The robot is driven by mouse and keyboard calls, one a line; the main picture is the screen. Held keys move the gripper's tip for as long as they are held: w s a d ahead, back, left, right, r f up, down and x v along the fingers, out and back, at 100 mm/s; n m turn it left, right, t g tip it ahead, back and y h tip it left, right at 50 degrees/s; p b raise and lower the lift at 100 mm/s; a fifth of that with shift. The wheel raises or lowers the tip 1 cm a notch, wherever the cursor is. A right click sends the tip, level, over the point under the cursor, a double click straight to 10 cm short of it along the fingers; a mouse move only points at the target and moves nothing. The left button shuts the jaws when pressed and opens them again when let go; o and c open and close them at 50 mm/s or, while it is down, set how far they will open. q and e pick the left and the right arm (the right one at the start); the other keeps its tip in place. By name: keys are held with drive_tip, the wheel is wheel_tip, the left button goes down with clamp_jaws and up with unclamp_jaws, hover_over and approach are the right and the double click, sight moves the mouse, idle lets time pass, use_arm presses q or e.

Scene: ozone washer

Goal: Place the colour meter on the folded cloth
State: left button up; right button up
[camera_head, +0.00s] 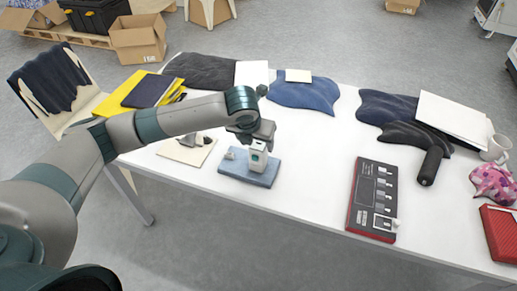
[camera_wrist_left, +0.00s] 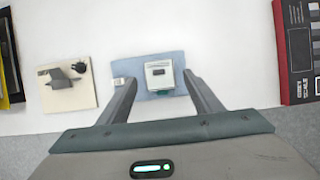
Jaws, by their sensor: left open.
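The colour meter appears to be the small white device with a green patch (camera_head: 258,158). It stands upright on a flat blue pad, likely the folded cloth (camera_head: 262,180). My left gripper (camera_head: 257,133) is just above the meter. In the left wrist view its open fingers (camera_wrist_left: 158,84) lie either side of the white meter (camera_wrist_left: 158,70), with gaps on both sides. The blue cloth (camera_wrist_left: 149,92) shows beneath. The gripper hides part of the meter's top in the head view. My right gripper is not in view.
A small white block (camera_head: 230,154) sits on the cloth's left side. A beige pad (camera_head: 178,154) with a grey object lies to the left. A dark and red panel (camera_head: 362,205) lies to the right. Dark and blue cloths (camera_head: 305,94) lie behind. White table shows between them.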

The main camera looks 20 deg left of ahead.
use_arm(q)
drive_tip(key=shift+v, duration=1.5)
